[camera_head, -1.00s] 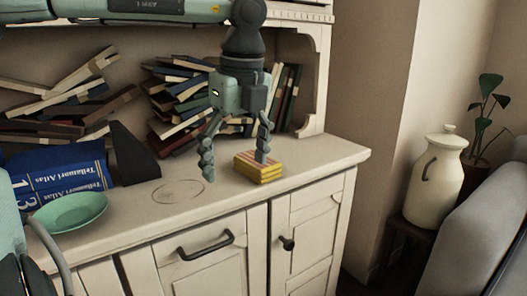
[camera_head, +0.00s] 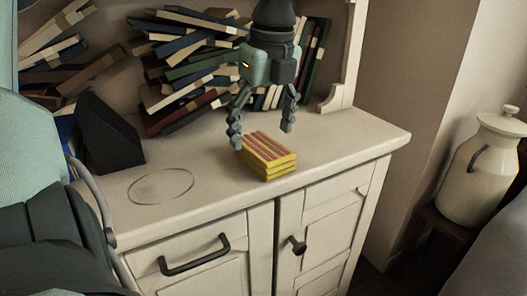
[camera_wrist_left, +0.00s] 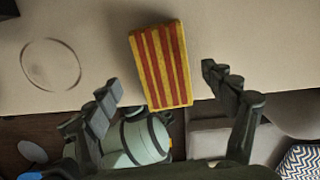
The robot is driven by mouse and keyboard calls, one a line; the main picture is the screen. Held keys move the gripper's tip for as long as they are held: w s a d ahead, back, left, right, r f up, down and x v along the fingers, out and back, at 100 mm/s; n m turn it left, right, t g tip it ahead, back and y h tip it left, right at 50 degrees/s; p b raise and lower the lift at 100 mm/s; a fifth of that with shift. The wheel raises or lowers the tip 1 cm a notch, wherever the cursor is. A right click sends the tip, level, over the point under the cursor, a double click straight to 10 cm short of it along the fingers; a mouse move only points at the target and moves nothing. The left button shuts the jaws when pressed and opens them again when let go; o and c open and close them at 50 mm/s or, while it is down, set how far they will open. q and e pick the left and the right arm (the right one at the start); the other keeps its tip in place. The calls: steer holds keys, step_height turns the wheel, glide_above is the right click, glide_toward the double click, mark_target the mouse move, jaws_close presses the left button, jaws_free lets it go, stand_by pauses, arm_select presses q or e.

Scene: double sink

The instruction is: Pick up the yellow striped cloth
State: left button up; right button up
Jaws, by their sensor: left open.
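The yellow striped cloth (camera_head: 267,160) is a thick folded block with red stripes on top and yellow sides. It lies on the cabinet top near its front edge. My left gripper (camera_head: 262,134) points down, open and empty, just above and behind the cloth in the head view. In the left wrist view the cloth (camera_wrist_left: 160,65) shows between and beyond the two spread fingers (camera_wrist_left: 163,82), slightly tilted. No contact between fingers and cloth shows. My right gripper is not in view.
Leaning and stacked books (camera_head: 185,70) fill the shelf behind the gripper. A black wedge-shaped object (camera_head: 108,135) stands at the left. A faint ring mark (camera_head: 160,186) lies on clear cabinet top left of the cloth. A cream jug (camera_head: 485,165) stands off to the right.

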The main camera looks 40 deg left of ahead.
mark_target(263, 145)
arm_select(q)
steer(key=f, duration=0.4)
steer(key=shift+w+a, duration=0.2)
steer(key=c, duration=1.1)
